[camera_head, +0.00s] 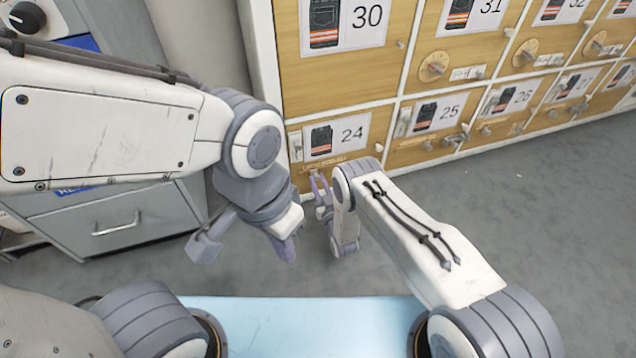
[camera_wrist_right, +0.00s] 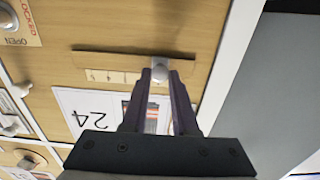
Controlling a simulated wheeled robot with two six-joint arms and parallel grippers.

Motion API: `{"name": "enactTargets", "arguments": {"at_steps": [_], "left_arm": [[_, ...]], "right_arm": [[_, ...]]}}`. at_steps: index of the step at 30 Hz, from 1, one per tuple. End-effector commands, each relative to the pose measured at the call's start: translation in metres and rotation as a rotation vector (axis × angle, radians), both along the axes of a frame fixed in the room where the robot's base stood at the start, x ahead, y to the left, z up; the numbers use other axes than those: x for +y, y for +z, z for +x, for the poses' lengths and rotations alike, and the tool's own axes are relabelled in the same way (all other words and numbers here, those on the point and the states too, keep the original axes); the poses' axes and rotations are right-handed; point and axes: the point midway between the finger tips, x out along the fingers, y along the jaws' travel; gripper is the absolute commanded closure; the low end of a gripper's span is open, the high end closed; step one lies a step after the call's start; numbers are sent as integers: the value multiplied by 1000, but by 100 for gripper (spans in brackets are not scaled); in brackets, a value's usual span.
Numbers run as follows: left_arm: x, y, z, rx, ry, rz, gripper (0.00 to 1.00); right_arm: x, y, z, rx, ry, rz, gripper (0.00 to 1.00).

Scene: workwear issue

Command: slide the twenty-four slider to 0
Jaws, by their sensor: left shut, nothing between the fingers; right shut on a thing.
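Locker door 24 (camera_head: 371,122) carries a white label with a large 24 and a workwear picture (camera_head: 335,138). A wooden slider strip (camera_head: 335,161) lies below the label. In the right wrist view, which shows the label upside down, the strip (camera_wrist_right: 100,66) has small, unreadable marks. The pale slider knob (camera_wrist_right: 159,74) is right of the strip's middle there. My right gripper (camera_wrist_right: 160,80) is shut on this knob; in the head view the gripper (camera_head: 319,184) is at the door's lower part. My left gripper (camera_head: 290,254) is shut and empty, below and left of it.
Other numbered lockers with dials and latches, such as locker 25 (camera_head: 437,115), stand beside and above. A grey drawer cabinet (camera_head: 110,222) stands at the left. The grey floor (camera_head: 450,190) is clear. A light blue surface (camera_head: 300,325) is at the bottom.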

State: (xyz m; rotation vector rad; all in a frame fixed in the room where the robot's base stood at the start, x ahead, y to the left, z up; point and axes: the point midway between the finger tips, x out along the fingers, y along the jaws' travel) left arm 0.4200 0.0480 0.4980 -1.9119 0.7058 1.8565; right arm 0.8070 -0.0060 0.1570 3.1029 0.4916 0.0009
Motion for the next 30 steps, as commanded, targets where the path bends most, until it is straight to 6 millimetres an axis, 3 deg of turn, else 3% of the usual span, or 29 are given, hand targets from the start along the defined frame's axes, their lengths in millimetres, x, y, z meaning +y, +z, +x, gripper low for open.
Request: {"name": "enactTargets", "arguments": {"at_steps": [26,30], "left_arm": [[0,0,0,0,0,0,100],[0,0,0,0,0,0,100]], "right_arm": [[0,-1,-1,3,0,-1,100],[9,-1,-2,3,4,-1,100]]}}
